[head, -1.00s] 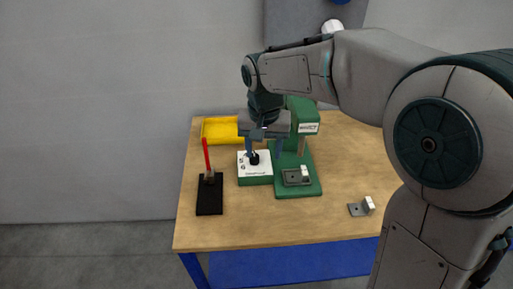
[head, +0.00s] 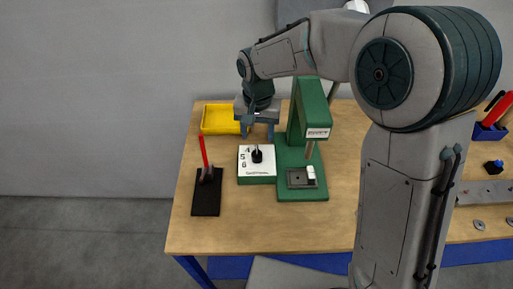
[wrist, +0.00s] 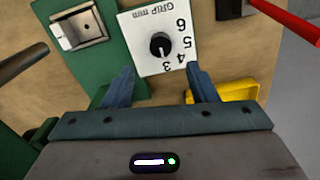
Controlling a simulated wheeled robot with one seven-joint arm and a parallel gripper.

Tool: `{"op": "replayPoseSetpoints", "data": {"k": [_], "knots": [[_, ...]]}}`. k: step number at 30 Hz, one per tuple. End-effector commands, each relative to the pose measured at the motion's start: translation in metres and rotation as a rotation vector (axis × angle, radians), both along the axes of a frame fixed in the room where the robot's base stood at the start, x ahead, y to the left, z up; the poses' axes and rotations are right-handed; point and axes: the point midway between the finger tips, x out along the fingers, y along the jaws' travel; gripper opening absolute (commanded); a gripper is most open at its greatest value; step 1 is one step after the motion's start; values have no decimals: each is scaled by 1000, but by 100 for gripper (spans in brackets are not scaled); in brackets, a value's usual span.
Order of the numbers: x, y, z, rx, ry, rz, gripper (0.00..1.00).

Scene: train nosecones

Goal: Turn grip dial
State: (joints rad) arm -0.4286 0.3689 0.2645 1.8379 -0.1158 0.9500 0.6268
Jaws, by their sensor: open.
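The grip dial is a black knob (head: 257,155) on a white numbered face atop a green box (head: 256,178). In the wrist view the knob (wrist: 160,45) shows beside the numbers 3 to 6 and the words "GRIP mm". A pale mark on it seems to face the 3 and 4 side; its exact setting is unclear. My gripper (head: 257,132) is open and empty, above and behind the dial in the head view. In the wrist view its blue fingers (wrist: 160,84) are spread apart, both clear of the knob.
A green press (head: 310,125) stands right of the dial. A yellow tray (head: 217,119) is behind left, and a red-handled tool on a black base (head: 207,195) is at left. The front of the wooden table (head: 260,232) is clear.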

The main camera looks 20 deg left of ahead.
Motion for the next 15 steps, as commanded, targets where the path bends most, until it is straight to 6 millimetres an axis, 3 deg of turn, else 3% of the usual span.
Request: {"op": "replayPoseSetpoints", "data": {"k": [9,15], "knots": [[-2,2,-62,-2,4,6,52],[-2,3,-80,-1,0,7,52]]}}
